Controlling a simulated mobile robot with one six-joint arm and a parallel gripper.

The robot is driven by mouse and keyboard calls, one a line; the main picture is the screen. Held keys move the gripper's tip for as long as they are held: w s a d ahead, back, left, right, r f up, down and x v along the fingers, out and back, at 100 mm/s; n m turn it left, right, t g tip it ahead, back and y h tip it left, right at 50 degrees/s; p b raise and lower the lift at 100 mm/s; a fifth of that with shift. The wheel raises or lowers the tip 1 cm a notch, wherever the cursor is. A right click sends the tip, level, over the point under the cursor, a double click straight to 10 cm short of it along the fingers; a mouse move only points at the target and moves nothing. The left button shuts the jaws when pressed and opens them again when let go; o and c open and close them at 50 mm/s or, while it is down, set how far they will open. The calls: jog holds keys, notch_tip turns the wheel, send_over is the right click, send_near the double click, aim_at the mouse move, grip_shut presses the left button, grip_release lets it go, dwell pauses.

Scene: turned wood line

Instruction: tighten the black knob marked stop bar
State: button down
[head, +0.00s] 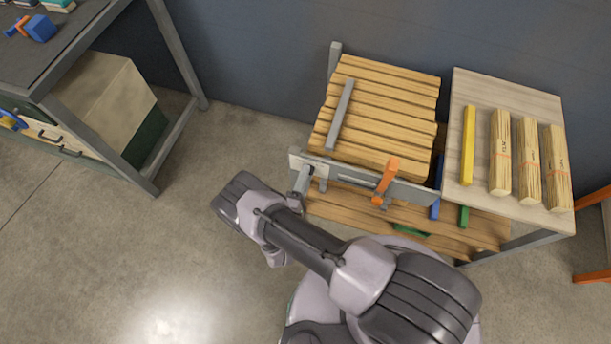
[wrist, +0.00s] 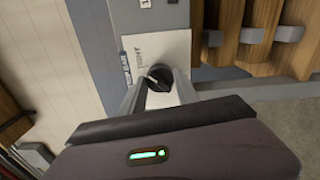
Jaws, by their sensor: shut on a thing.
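The black knob (wrist: 159,77) shows in the wrist view on a white plate (wrist: 172,49) fixed to a grey panel. My gripper (wrist: 157,88) is shut on the knob, one finger at each side. In the head view my gripper (head: 303,180) is at the left end of the long grey bar (head: 345,172) on the front of the wooden rack. The knob is hidden there by my gripper.
An orange lever (head: 386,175) sticks up from the bar to the right of my gripper. Wooden slats (head: 385,95) lie behind it. A side table (head: 485,88) at the right bears a yellow bar and bundled sticks. Open floor (head: 130,250) lies at left.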

dwell(0.4)
jog(key=c, duration=0.9)
grip_release()
jog(key=p+v, duration=0.2)
jog(key=v, duration=1.5)
jog(key=shift+s+p, duration=0.25)
jog(key=shift+p, duration=0.1)
